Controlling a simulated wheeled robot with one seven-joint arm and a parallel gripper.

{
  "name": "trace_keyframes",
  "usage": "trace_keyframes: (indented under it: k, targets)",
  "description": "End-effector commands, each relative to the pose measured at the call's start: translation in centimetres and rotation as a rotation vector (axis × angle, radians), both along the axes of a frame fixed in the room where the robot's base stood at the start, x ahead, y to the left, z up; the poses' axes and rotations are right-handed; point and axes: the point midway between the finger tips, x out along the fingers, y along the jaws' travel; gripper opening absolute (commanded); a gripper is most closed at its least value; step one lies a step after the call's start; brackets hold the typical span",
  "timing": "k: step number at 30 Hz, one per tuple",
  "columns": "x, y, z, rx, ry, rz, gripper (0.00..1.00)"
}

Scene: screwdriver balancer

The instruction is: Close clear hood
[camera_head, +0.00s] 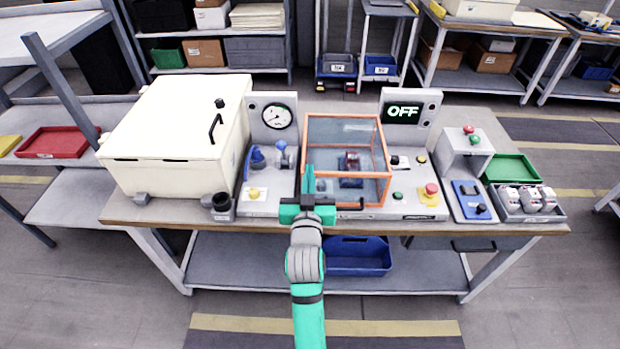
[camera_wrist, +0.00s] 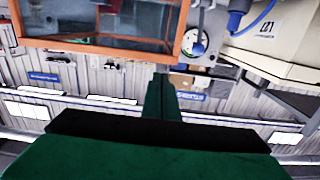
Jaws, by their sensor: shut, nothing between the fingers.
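The clear hood (camera_head: 383,150), a see-through box with an orange frame, is on the grey machine base at the middle of the bench. It looks lowered, with its lower front edge at the base and no clear gap visible. A dark red and blue item (camera_head: 350,165) shows inside. My gripper (camera_head: 309,172) is shut and empty, pointing up in the picture at the hood's front left corner. In the wrist view the shut green fingers (camera_wrist: 162,90) are just below the orange hood frame (camera_wrist: 120,44). I cannot tell whether they touch it.
A white cabinet (camera_head: 175,130) stands left of the hood. A gauge panel (camera_head: 272,108) and an OFF display (camera_head: 404,110) stand behind. A red button (camera_head: 431,188) sits at the right. A green tray (camera_head: 512,168) lies farther right. The floor in front is clear.

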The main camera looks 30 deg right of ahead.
Motion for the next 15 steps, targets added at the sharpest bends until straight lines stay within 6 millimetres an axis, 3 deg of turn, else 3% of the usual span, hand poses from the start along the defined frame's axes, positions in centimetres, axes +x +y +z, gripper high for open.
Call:
trace_keyframes:
  k: [3,15]
  targets:
    - [-0.1,-0.1,2.3,-0.010,-0.017,-0.001,0.00]
    - [-4.7,2.5,0.4,-0.012,-0.016,-0.002,0.00]
